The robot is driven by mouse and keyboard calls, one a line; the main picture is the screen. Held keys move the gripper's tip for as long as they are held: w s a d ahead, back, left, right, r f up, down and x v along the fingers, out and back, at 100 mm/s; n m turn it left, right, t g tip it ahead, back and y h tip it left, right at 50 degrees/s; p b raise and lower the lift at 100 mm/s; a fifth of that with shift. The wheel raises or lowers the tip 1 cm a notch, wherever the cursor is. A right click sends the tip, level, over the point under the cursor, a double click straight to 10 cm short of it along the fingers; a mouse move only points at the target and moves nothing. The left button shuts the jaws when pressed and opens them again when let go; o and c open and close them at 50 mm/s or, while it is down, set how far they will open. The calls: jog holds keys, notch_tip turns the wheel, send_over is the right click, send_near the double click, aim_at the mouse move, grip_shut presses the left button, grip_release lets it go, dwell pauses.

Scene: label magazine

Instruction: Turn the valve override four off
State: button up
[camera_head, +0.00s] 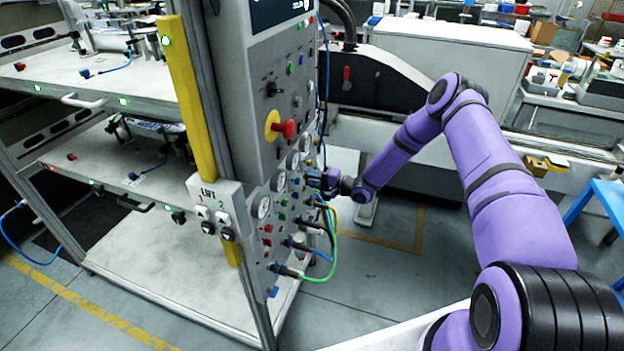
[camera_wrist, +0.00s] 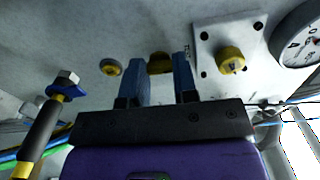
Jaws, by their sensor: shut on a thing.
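The grey control panel (camera_head: 262,120) stands upright left of centre in the head view. My gripper (camera_head: 314,180) is at its right side, at mid-height near the gauges. In the wrist view the two blue fingers of my gripper (camera_wrist: 158,72) stand either side of a dark yellow knob (camera_wrist: 160,62) on the panel face (camera_wrist: 120,25) and are shut on it. The fingers hide part of the knob. I cannot read a label showing that it is override four, nor which way it is turned.
A similar yellow knob (camera_wrist: 110,67) is close on the left and a yellow knob on a square plate (camera_wrist: 231,60) on the right. A gauge (camera_wrist: 300,42) is at the far right. A black-handled fitting (camera_wrist: 45,128) and hoses are at the lower left. A red mushroom button (camera_head: 287,129) is above my gripper.

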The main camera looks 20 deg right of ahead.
jog(key=shift+f+n, duration=0.1)
jog(key=shift+n, duration=0.4)
jog(key=o, duration=0.9)
jog(key=shift+d, duration=0.1)
jog(key=v, duration=1)
jog(key=shift+s+d, duration=0.25)
